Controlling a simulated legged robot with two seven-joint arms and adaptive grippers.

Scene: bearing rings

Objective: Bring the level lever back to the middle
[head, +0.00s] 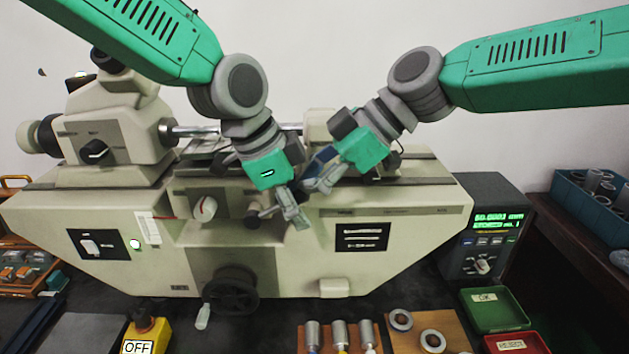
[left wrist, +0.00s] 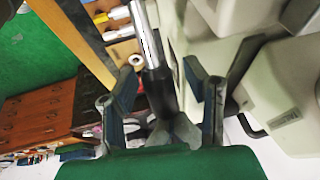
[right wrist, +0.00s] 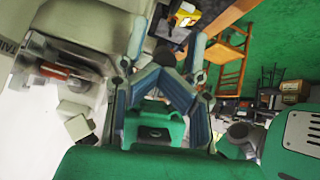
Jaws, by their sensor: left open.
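The level lever (head: 266,213) shows in the head view as a short rod with a dark knob on the machine's front, just left of my left gripper. My left gripper (head: 297,217) is open, pointing down in front of the machine. In the left wrist view, a bright metal rod with a black end (left wrist: 158,92) lies between the left fingers (left wrist: 155,80) in the picture; contact cannot be told. My right gripper (head: 318,186) is close behind and right of the left one, its fingertips (right wrist: 168,42) apart and nothing seen held.
The grinding machine (head: 400,220) fills the middle. Below it are a handwheel (head: 231,290), a yellow OFF box (head: 147,335), and a wooden board with rings (head: 425,325). A readout box (head: 487,235) and green (head: 495,312) and red (head: 515,343) trays stand right. My grippers are close together.

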